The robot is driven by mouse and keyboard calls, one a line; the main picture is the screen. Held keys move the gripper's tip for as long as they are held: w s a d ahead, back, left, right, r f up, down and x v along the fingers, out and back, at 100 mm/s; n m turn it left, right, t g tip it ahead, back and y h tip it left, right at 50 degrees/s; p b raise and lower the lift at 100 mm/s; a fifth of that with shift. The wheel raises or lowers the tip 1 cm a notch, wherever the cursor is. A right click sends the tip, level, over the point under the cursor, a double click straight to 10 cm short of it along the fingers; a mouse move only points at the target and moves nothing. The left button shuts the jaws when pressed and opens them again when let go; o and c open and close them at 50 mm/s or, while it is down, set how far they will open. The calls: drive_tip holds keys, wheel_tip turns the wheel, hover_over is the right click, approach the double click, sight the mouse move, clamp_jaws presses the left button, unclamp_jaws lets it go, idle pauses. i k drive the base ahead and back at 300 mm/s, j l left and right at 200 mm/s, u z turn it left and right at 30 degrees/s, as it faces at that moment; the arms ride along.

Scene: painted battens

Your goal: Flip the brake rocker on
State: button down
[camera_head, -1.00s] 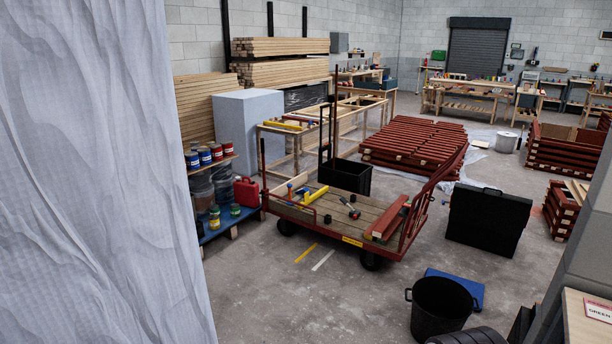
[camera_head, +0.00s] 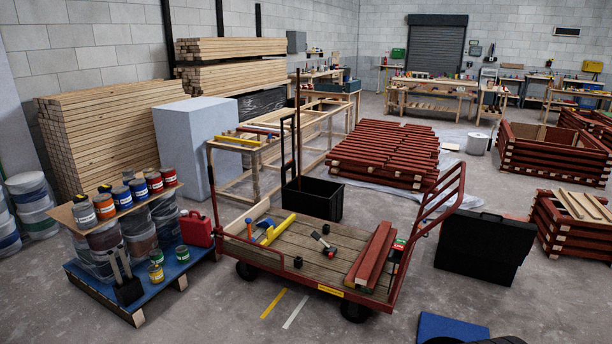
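The trolley (camera_head: 300,243) has a plank deck, a red frame and a tall barred handle (camera_head: 436,207) on its right. I cannot make out a brake rocker for certain. A small green and red item (camera_head: 398,244) sits by the foot of the handle, too small to tell what it is. On the deck lie a yellow bar (camera_head: 278,229), red battens (camera_head: 372,257) and a small red-and-black tool (camera_head: 323,242).
A blue pallet (camera_head: 165,284) with paint tins stands left of the trolley. A black case (camera_head: 484,249) stands right of it, with a blue mat (camera_head: 450,327) in front. A black crate (camera_head: 313,198) is behind. Concrete floor in front of the trolley is clear.

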sight(399, 245)
drive_tip(key=i+l, duration=0.1)
drive_tip(key=i, duration=0.5)
drive_tip(key=i+u, duration=0.15)
drive_tip(key=i, duration=0.4)
drive_tip(key=i+l, duration=0.2)
drive_tip(key=i, duration=0.4)
drive_tip(key=i+l+u, duration=0.1)
drive_tip(key=i, duration=0.5)
drive_tip(key=l, duration=0.05)
